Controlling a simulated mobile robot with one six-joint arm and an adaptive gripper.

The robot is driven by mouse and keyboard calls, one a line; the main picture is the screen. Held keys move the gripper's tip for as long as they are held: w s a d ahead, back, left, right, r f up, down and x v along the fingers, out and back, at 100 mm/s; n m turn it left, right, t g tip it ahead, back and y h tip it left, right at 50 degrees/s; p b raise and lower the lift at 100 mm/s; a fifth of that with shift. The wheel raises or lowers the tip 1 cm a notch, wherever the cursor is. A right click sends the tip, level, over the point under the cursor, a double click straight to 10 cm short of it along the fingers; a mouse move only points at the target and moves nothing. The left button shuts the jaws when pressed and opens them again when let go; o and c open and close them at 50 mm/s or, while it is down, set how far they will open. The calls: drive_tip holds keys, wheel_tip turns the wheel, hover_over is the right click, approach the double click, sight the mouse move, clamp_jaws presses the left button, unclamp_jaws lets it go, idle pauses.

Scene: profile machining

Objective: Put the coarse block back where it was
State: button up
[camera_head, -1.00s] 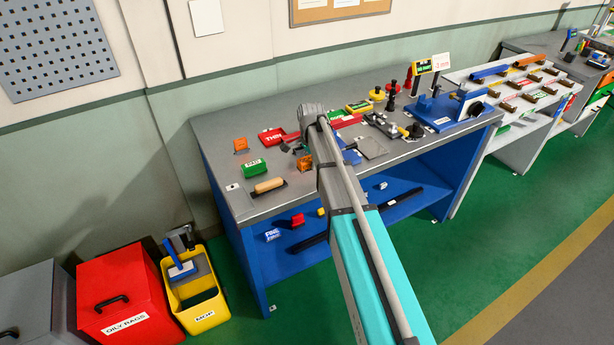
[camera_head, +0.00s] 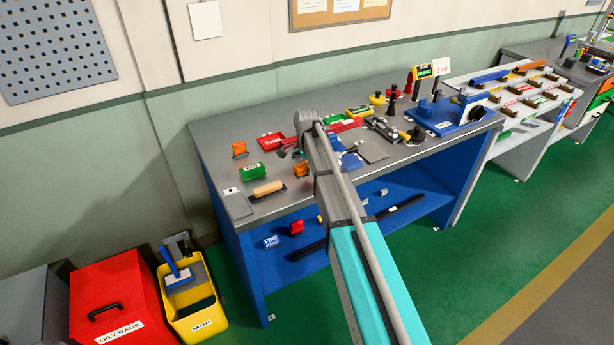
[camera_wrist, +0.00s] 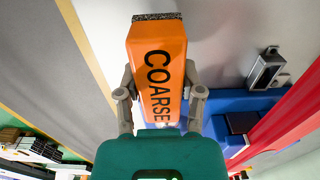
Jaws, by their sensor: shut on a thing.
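The coarse block (camera_wrist: 158,62) is orange with black "COARSE" lettering and a dark grit face at its far end in the wrist view. My gripper (camera_wrist: 160,82) is shut on it, one finger on each side. In the head view an orange block (camera_head: 300,170), which looks like the held one, shows beside my gripper (camera_head: 292,155), over the left half of the grey bench top (camera_head: 222,130). The fingers are small there and partly hidden by my arm. Whether the block touches the bench cannot be told.
Another orange piece (camera_head: 239,149), a green block (camera_head: 251,171) and a wooden-handled float (camera_head: 267,188) lie left of my gripper. A blue fixture (camera_head: 441,117) stands at the right.

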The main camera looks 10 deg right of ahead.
sight(307, 180)
drive_tip(key=shift+w+a+f+b, duration=0.1)
drive_tip(key=shift+f+b, duration=1.3)
drive_tip(key=shift+f, duration=0.3)
drive_tip(key=shift+f, duration=0.1)
drive_tip(key=o, duration=1.1)
wheel_tip(307, 180, up, 12)
drive_tip(key=p, duration=1.2)
